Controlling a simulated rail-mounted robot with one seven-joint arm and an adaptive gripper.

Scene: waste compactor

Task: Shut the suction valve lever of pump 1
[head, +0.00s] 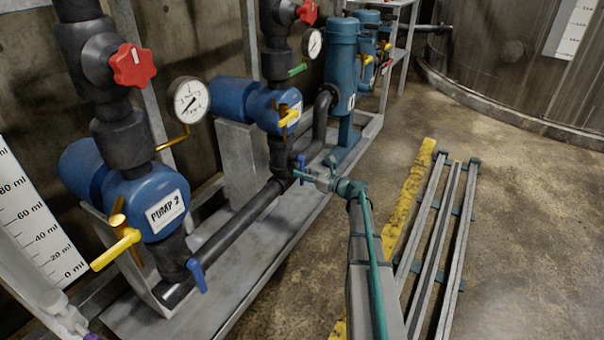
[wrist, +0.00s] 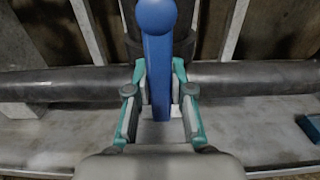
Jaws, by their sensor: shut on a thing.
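The blue suction valve lever (wrist: 158,62) stands upright in the wrist view, its round hub at the top. It lies in front of a dark vertical pipe, across the line of the horizontal pipe. My gripper (wrist: 160,88) has one teal and white finger on each side of the lever and is shut on it near its lower part. In the head view, the lever (head: 301,162) is a small blue piece at my gripper (head: 303,175), below the blue pump (head: 262,106) behind pump 2. That pump's label is not readable from here.
Pump 2 (head: 166,205), with its yellow lever (head: 116,250) and blue lever (head: 197,275), stands at the left. The dark horizontal pipe (head: 235,226) runs along the grey base. Metal rails (head: 432,235) lie on the floor at right. Open floor (head: 530,220) lies beyond them.

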